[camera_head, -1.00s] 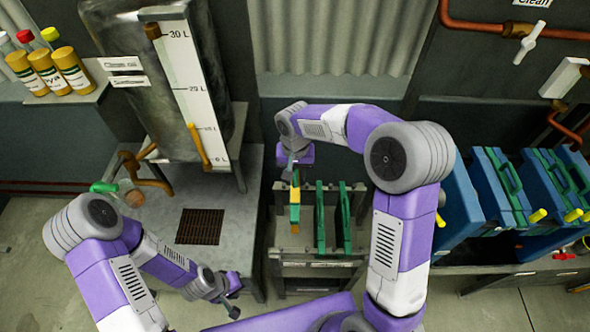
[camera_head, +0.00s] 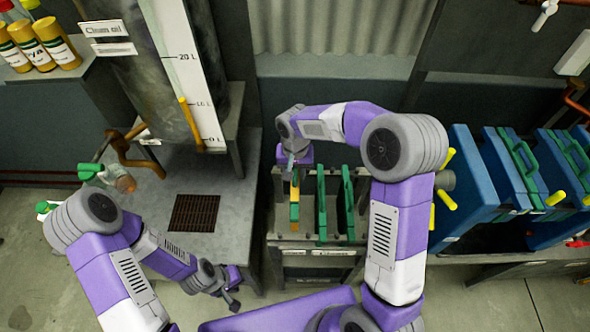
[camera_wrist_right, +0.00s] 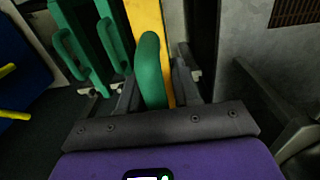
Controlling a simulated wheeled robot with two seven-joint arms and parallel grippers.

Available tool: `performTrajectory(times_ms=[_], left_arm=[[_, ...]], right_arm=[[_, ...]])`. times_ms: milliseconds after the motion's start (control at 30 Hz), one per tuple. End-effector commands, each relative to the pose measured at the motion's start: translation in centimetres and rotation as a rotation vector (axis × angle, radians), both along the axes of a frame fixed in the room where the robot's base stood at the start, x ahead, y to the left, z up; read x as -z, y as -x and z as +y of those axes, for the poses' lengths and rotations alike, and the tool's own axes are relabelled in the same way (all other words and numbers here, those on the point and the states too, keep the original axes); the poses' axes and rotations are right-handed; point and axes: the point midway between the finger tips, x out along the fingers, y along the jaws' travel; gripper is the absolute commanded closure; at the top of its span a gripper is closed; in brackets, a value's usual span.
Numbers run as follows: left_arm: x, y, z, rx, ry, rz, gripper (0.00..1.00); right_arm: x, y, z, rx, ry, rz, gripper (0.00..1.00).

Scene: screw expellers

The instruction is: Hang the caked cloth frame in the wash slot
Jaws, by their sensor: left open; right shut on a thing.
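The caked cloth frame (camera_head: 294,212) shows as a narrow yellow-orange edge with a green handle, upright at the left side of the grey rack (camera_head: 297,245). My right gripper (camera_head: 293,170) is shut on its green handle from above. In the right wrist view, my right gripper's dark fingers (camera_wrist_right: 155,95) stand on both sides of the green handle (camera_wrist_right: 151,68), with the yellow edge (camera_wrist_right: 145,22) behind it. How deep the frame sits in the rack cannot be told. My left gripper (camera_head: 229,294) is open and empty, low beside the grey bench.
Two green frames (camera_head: 321,205) stand in the rack right of the held one. Blue presses (camera_head: 475,190) with yellow handles stand at the right. A tank with a level scale (camera_head: 190,80) and a bench with a drain grate (camera_head: 195,213) are at the left.

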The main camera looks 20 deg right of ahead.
Motion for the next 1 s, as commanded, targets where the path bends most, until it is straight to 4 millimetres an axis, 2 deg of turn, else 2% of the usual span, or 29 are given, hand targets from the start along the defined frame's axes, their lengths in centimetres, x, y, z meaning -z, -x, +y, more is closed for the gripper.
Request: performTrajectory(times_ms=[33, 1000], left_arm=[[0.7, 0.0, 0.0, 0.000, 0.000, 0.000, 0.57], [7.9, 0.0, 0.0, 0.000, 0.000, 0.000, 0.57]], right_arm=[[0.8, 0.0, 0.0, 0.000, -0.001, 0.000, 1.00], [10.4, 0.0, 0.0, -0.001, 0.000, -0.001, 1.00]])
